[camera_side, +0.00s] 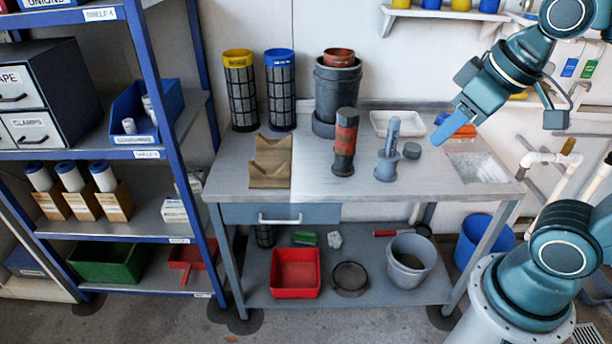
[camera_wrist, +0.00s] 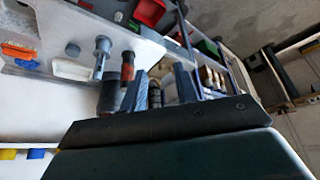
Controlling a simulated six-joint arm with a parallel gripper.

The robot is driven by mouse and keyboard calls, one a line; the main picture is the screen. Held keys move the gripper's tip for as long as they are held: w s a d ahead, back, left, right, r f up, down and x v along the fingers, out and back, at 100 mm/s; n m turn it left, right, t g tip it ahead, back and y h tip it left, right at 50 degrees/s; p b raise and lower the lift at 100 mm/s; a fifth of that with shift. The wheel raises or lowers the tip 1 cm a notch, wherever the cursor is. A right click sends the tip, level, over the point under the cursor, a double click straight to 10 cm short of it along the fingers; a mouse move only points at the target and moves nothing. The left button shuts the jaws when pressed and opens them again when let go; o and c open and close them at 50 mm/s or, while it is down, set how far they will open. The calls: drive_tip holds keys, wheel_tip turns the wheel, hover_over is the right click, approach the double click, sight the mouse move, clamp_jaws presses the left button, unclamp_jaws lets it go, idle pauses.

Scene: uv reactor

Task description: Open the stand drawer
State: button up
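The stand drawer (camera_side: 240,214) is a blue-grey front under the left part of the worktop. It looks shut, flush below the top's front edge. Its pale bar handle (camera_side: 280,221) faces the front and nothing touches it. My gripper (camera_side: 446,129) is in the air above the right part of the bench, far right of and higher than the handle. In the wrist view the two fingers (camera_wrist: 158,82) are apart with nothing held between them. I cannot make out the drawer in the wrist view.
On the worktop (camera_side: 325,183) stand a brown holder (camera_side: 270,162), a red-and-black cylinder (camera_side: 345,145), a blue-grey post (camera_side: 388,155), mesh cylinders and a white tray (camera_side: 398,123). A red bin (camera_side: 296,273) sits on the lower shelf. A blue rack (camera_side: 150,75) stands left. Space before the drawer is clear.

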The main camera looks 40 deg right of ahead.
drive_tip(key=w+a+f+n+g, duration=0.15)
drive_tip(key=w+f, duration=0.25)
drive_tip(key=w, duration=0.7)
drive_tip(key=w+a+f+n+g, duration=0.1)
drive_tip(key=w+f+n, duration=0.2)
drive_tip(key=w, duration=0.8)
drive_tip(key=w+a+f+n, duration=0.1)
drive_tip(key=w+f, duration=0.3)
drive_tip(key=f, duration=0.3)
drive_tip(key=w+a+f+n+g+h, duration=0.1)
drive_tip(key=w+a+f, duration=0.1)
drive_tip(key=w+f, duration=0.2)
drive_tip(key=w+a+f+n, duration=0.1)
drive_tip(key=w+f, duration=0.3)
drive_tip(key=f, duration=0.7)
drive_tip(key=shift+w+a+n+h, duration=0.2)
drive_tip(key=shift+n+h, duration=0.1)
drive_tip(key=shift+n, duration=0.25)
approach(279, 217)
drive_tip(key=shift+s+a+f, duration=0.15)
drive_tip(key=shift+s+f, duration=0.1)
drive_tip(key=shift+f, duration=0.7)
drive_tip(key=shift+s+a+f, duration=0.1)
drive_tip(key=shift+s+f, duration=0.15)
drive_tip(key=shift+f, duration=0.65)
drive_tip(key=shift+s+a+f, duration=0.15)
drive_tip(key=shift+s+f, duration=0.15)
drive_tip(key=shift+f, duration=0.65)
clamp_jaws()
